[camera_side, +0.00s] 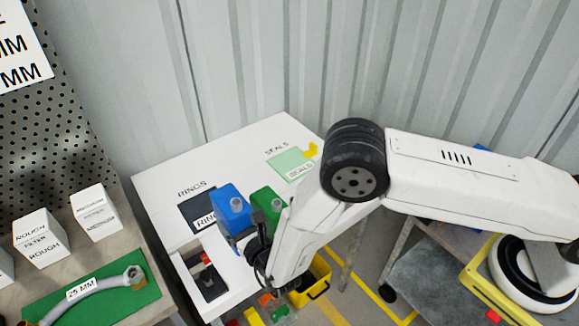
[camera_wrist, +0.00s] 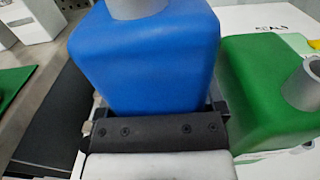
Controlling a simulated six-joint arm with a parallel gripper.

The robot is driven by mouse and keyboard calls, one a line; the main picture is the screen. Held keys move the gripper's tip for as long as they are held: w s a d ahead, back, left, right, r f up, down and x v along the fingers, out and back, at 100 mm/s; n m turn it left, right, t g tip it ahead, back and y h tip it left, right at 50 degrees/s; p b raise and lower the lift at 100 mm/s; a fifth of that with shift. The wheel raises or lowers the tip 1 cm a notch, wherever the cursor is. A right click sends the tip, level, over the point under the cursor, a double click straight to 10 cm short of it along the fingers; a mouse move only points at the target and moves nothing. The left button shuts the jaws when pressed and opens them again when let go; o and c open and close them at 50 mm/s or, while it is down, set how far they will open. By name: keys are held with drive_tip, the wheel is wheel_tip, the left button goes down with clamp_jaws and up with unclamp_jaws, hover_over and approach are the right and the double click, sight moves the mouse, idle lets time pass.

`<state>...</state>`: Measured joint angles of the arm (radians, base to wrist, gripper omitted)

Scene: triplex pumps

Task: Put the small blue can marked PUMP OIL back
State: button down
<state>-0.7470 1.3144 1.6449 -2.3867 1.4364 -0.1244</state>
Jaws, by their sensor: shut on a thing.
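A blue can (camera_side: 231,203) with a grey cap is at the white table, left of a green can (camera_side: 268,201). My gripper (camera_side: 257,243) is shut on the blue can, coming from the near right side. In the wrist view the blue can (camera_wrist: 145,60) fills the middle, upright, with the gripper's black bar (camera_wrist: 158,130) across its lower part. The green can (camera_wrist: 262,85) stands close on its right. No marking shows on the blue can's visible faces. I cannot tell whether its base touches the table.
The white table (camera_side: 165,175) has a dark RINGS patch (camera_side: 195,203), a green SEALS card (camera_side: 288,162) and a dark tray (camera_side: 207,277). A bench at left holds white filter boxes (camera_side: 41,237) and a hose (camera_side: 90,294). A yellow bin (camera_side: 312,286) is below.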

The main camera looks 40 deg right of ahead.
drive_tip(key=shift+f, duration=0.5)
drive_tip(key=shift+f, duration=0.1)
drive_tip(key=shift+f, duration=1.95)
drive_tip(key=shift+f, duration=0.1)
unclamp_jaws()
drive_tip(key=shift+f, duration=0.1)
drive_tip(key=shift+s, duration=0.15)
drive_tip(key=s, duration=1.1)
drive_tip(key=shift+s, duration=0.4)
